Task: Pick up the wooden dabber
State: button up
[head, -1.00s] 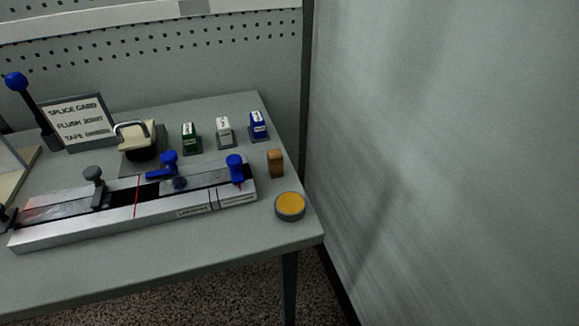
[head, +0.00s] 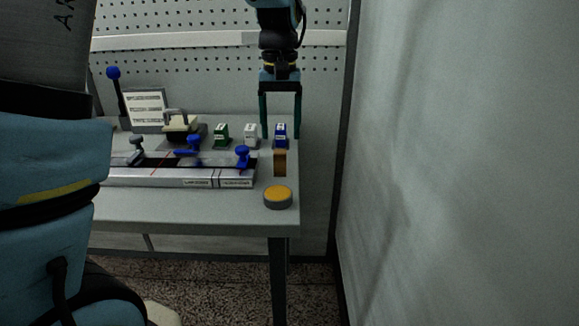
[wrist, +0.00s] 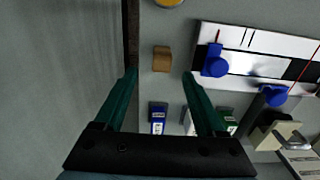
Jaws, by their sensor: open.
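The wooden dabber (head: 280,163) is a small brown block standing upright near the right end of the table, behind the yellow-topped round tin. In the wrist view the dabber (wrist: 162,59) shows just beyond the fingertips, roughly midway between them. My gripper (head: 281,137) is open and empty, with two green fingers pointing down at the table's right end. In the wrist view my gripper (wrist: 160,73) has its fingers spread wide apart. The dabber does not appear to be touched; the exact height gap is hard to tell.
Beside the dabber lies a metal splicing block (head: 215,178) with blue knobs. Behind are blue (head: 281,135), white (head: 250,136) and green (head: 221,135) small bottles. The yellow-topped tin (head: 278,196) sits at the front corner. A grey wall (head: 450,160) rises at right.

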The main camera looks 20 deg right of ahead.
aim_at(280, 151)
notch_tip(280, 151, down, 7)
jog(key=shift+a+f+p, duration=0.15)
jog(key=shift+f+p, duration=0.05)
jog(key=shift+p, duration=0.25)
grip_shut()
dwell(0.6)
